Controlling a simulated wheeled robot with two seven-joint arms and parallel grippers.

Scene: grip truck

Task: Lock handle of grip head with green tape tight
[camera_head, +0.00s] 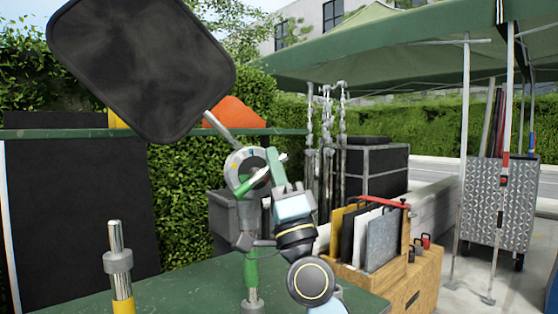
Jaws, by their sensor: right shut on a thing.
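The grip head (246,166) is a round grey disc on top of a stand with green tape (251,268) around its pole, in the middle of the head view. It holds a rod that runs up to a large dark panel (140,65), which is tilted. Its handle (243,187) is a slanted bar with green on its lower left part. My right gripper (277,170) reaches up from below to the right side of the head and is shut on the handle. The fingers hide part of the handle. My left gripper is not in view.
A second stand with yellow tape (123,306) rises at the lower left. The green table (190,293) spreads below. A wooden crate (412,282) with upright boards stands right of my arm. Black cases (377,168) and a metal cart (497,205) are farther back.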

